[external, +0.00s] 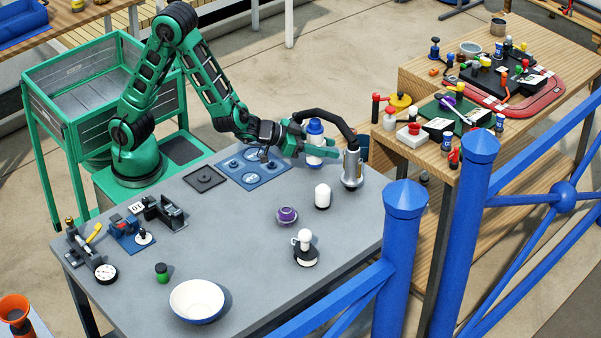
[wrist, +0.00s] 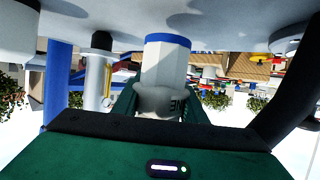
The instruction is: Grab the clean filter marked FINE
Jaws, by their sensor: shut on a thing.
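The filter (external: 314,143) is a white cylinder with blue at its top. It stands upright at the far side of the grey table. My gripper (external: 322,151) reaches it from the left and is shut around its body. In the wrist view, which looks upside down, the white filter (wrist: 166,66) with a blue end band sits between my fingers (wrist: 166,105).
A metal cylinder with a black curved hose (external: 352,167) stands close right of the filter. A white capsule-shaped item (external: 322,196) and a purple cup (external: 287,215) stand nearer. A blue plate (external: 252,170) lies left. The grey table's (external: 235,235) middle is clear.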

